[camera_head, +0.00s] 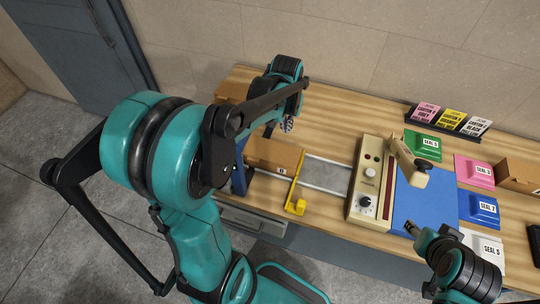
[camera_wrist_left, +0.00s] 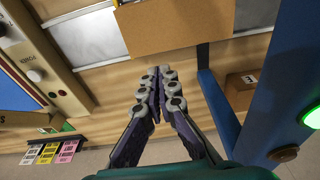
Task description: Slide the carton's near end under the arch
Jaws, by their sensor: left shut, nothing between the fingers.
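The brown carton (camera_head: 272,153) lies on the bench between a blue arch (camera_head: 239,172) on its left and a yellow stop (camera_head: 297,192) on its right. My arm hides much of the arch and the carton's left end, so I cannot tell whether any of it is under the arch. In the left wrist view the carton (camera_wrist_left: 180,25) lies just beyond my fingertips, and a blue arch post (camera_wrist_left: 216,105) stands right of them. My left gripper (camera_head: 287,125) is shut and empty behind the carton. My right gripper (camera_head: 410,228) is at the blue mat's edge; its fingers are too small to judge.
A metal slide (camera_head: 325,174) joins the beige press (camera_head: 367,190). Right of it are a blue mat (camera_head: 424,200) and several coloured seal pads (camera_head: 475,172). A card rack (camera_head: 447,124) stands behind. Another carton (camera_wrist_left: 243,88) shows beyond the arch post.

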